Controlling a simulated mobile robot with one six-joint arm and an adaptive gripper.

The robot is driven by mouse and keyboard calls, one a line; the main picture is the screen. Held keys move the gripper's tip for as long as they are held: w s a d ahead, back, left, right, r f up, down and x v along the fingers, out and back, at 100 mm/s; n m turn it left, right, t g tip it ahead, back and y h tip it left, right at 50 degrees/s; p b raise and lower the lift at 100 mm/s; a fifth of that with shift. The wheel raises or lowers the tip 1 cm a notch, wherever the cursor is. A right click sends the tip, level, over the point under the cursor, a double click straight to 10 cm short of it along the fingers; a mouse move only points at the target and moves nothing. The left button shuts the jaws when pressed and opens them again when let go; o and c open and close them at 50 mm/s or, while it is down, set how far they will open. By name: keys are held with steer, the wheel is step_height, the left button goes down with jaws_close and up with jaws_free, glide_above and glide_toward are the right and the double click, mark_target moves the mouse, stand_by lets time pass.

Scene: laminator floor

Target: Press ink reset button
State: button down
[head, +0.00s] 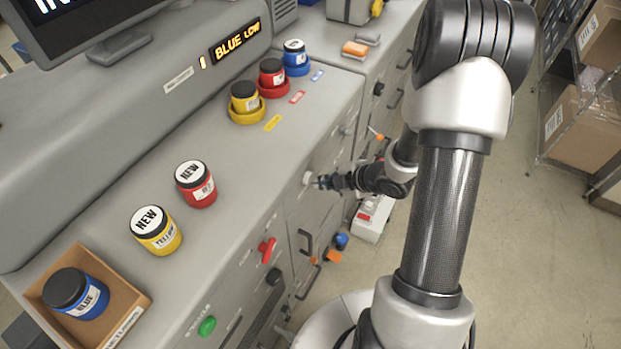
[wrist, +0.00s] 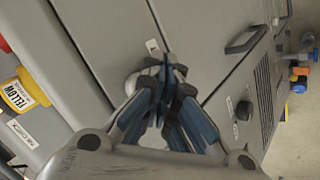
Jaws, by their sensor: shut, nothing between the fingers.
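A pale round button (head: 307,178) sits on the front face of the grey machine, just left of my gripper's tip in the head view. In the wrist view the pale round button (wrist: 131,83) is partly hidden behind my fingers. My gripper (head: 321,182) is shut and empty, pointing at the machine front; its fingertips meet near the button in the wrist view (wrist: 168,66). I cannot tell whether the tips touch the button. The button's label is not readable. The display (head: 235,43) reads "BLUE LOW".
Yellow (head: 245,97), red (head: 272,73) and blue (head: 295,54) ink jars stand on the machine top. Lower on the front are a red handle (head: 267,249), a black knob (head: 274,277) and a green button (head: 207,326). The floor at right is clear up to a shelf of boxes.

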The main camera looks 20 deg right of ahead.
steer(key=shift+w+a, duration=0.45)
steer(key=shift+w, duration=0.1)
stand_by(0.9)
steer(key=shift+s+d, duration=0.6)
steer(key=shift+s, duration=0.2)
steer(key=s+d, duration=0.1)
steer(key=s, duration=0.1)
steer(key=s+d, duration=0.2)
stand_by(0.5)
stand_by(0.7)
